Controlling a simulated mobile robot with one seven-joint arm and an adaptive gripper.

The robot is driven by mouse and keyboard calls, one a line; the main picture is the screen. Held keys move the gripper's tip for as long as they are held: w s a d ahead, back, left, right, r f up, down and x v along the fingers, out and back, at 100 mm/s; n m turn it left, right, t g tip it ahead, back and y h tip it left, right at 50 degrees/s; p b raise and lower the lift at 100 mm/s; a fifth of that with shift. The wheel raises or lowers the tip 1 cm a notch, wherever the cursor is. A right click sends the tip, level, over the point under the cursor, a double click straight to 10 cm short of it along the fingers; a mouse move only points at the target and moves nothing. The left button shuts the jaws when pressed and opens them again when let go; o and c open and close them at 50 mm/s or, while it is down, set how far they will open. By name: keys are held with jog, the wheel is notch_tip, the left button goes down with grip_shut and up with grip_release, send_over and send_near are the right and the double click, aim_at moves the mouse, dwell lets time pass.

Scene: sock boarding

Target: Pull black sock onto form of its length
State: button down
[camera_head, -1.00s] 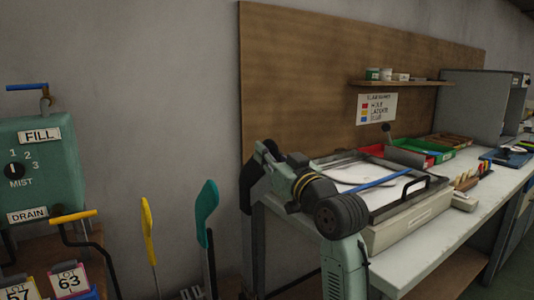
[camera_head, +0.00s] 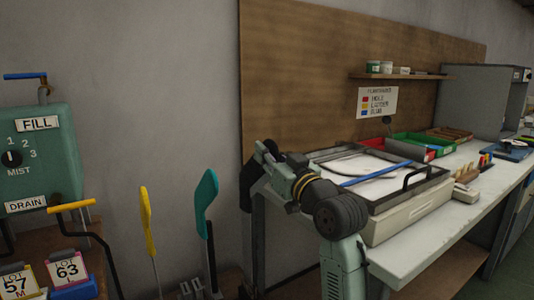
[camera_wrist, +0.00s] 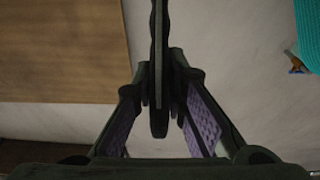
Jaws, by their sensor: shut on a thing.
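My gripper (camera_wrist: 160,85) shows in the wrist view with purple-padded fingers closed on a thin black strip, which looks like the black sock (camera_wrist: 159,40) seen edge-on. In the head view my gripper (camera_head: 262,158) is left of the workbench, and a dark shape that may be the sock hangs beside it. A teal form (camera_head: 206,200) stands upright to the left, apart from my gripper. A shorter-looking yellow form (camera_head: 146,215) stands farther left. A teal patch, likely the teal form, shows in the wrist view's upper right corner (camera_wrist: 310,30).
A green fill-and-drain box (camera_head: 40,155) with a dial stands at the left, above lot cards (camera_head: 68,270). The workbench (camera_head: 420,240) at right holds a framed tray (camera_head: 405,215), red and green bins (camera_head: 412,143) and small items. Bare wall lies behind the forms.

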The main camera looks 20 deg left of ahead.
jog(key=shift+f+b, duration=1.05)
jog(key=shift+f, duration=0.6)
jog(key=c, duration=1.5)
grip_release()
jog(key=shift+r, duration=0.1)
jog(key=shift+c, duration=0.2)
jog(key=v, duration=1.2)
